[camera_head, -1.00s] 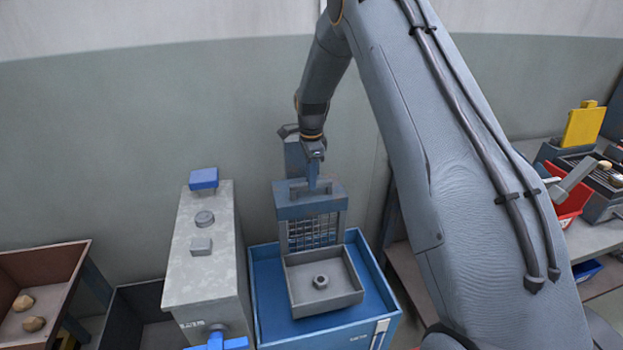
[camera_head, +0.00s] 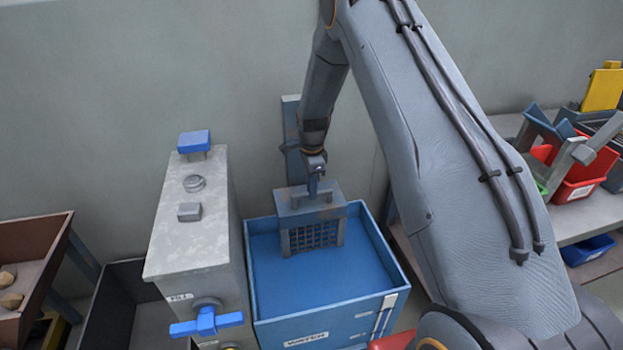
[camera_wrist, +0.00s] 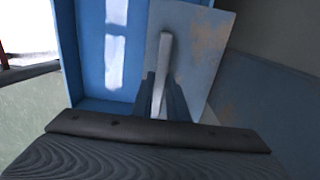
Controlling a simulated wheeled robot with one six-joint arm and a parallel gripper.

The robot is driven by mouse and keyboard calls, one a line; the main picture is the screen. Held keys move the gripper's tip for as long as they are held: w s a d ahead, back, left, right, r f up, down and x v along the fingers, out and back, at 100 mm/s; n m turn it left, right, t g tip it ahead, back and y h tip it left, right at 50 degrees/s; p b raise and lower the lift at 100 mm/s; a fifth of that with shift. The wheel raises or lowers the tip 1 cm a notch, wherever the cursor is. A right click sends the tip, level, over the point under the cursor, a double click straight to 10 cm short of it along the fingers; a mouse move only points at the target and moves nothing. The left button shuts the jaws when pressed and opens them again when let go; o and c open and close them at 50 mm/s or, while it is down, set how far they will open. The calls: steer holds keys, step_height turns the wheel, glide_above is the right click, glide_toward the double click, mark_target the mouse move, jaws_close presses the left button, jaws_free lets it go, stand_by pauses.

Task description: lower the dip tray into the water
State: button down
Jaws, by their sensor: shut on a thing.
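The dip tray (camera_head: 313,207) is a grey metal piece with a top plate, a handle and a mesh back. It hangs upright in the blue water tank (camera_head: 318,325), near the far side. The lower mesh meets the flat blue water (camera_head: 275,280), and the tray's lower pan is hidden below that surface. My gripper (camera_head: 315,188) is above the tray, shut on its handle. In the wrist view my gripper's fingers (camera_wrist: 162,85) close on the pale handle bar over the worn grey top plate (camera_wrist: 205,45).
A grey metal box (camera_head: 190,235) with a blue valve handle (camera_head: 207,322) stands close on the tank's left. Brown (camera_head: 35,250) and black bins are farther left. A bench with a red bin (camera_head: 575,175) is at the right. The wall is close behind the tank.

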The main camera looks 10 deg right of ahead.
mark_target(312, 205)
step_height(312, 205, down, 6)
steer(key=b, duration=0.2)
steer(key=shift+f+b, duration=0.25)
steer(key=shift+b, duration=0.15)
steer(key=shift+s+f, duration=0.1)
steer(key=shift+f, duration=0.25)
steer(key=c, duration=1.7)
jaws_free()
step_height(312, 205, up, 7)
steer(key=shift+r+b, duration=0.1)
steer(key=shift+b, duration=0.65)
steer(key=shift+r, duration=0.35)
